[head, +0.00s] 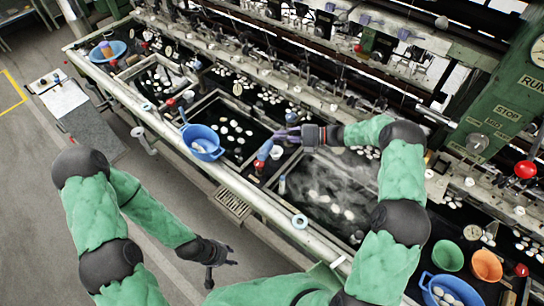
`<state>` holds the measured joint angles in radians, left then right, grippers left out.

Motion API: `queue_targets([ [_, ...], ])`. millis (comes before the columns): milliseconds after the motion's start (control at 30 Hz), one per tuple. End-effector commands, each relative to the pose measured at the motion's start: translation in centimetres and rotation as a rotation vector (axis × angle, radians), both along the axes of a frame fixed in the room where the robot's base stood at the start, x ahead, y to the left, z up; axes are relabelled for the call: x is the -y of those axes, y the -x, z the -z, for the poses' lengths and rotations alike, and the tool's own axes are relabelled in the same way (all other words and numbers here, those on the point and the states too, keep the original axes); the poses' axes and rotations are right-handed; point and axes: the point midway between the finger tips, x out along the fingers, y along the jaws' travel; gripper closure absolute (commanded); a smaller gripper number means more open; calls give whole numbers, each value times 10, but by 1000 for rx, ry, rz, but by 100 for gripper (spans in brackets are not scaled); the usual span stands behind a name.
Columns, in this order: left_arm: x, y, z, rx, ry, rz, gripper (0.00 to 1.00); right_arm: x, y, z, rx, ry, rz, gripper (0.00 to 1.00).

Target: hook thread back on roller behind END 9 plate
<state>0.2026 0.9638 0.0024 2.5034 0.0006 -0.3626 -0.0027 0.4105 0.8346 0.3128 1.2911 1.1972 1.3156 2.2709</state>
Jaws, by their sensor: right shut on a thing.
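My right gripper (285,134) reaches left over the basins and is shut on a small blue thing (264,151), which hangs down near a red-topped fitting; whether the two touch I cannot tell. My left gripper (219,269) hangs low in front of the basin rail, empty, with its fingers apart. Small dark plates, such as one at the upper right (324,24), stand along the machine's upper rail. Their lettering is too small to read, so I cannot pick out END 9. The thread and its roller are too fine to make out.
A blue bowl (202,142) sits on the basin edge left of my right gripper. A steaming basin (325,190) with white cocoons lies below my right forearm. Green (447,256) and orange (486,265) bowls stand lower right.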

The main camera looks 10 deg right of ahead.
Motion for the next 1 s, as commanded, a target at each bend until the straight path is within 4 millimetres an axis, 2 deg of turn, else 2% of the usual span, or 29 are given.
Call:
queue_targets([
  [33,0,0,-8,0,0,0,60,14,-11,-10,4,-24,79,100],
  [167,0,0,-19,0,0,0,60,54,-40,-26,31,-86,282,100],
  [300,0,0,-30,0,0,0,60,104,-67,-41,73,-144,485,100],
  [500,0,0,-42,0,0,0,60,170,-89,-55,130,-198,699,100],
  [600,0,0,-46,0,0,0,60,194,-94,-60,153,-213,765,100],
  [700,0,0,-48,0,0,0,60,208,-96,-61,164,-222,804,100],
  [833,0,0,-47,0,0,0,60,217,-98,-61,173,-227,827,100],
  [1000,0,0,-35,0,0,0,60,226,-101,-51,177,-227,829,100],
])
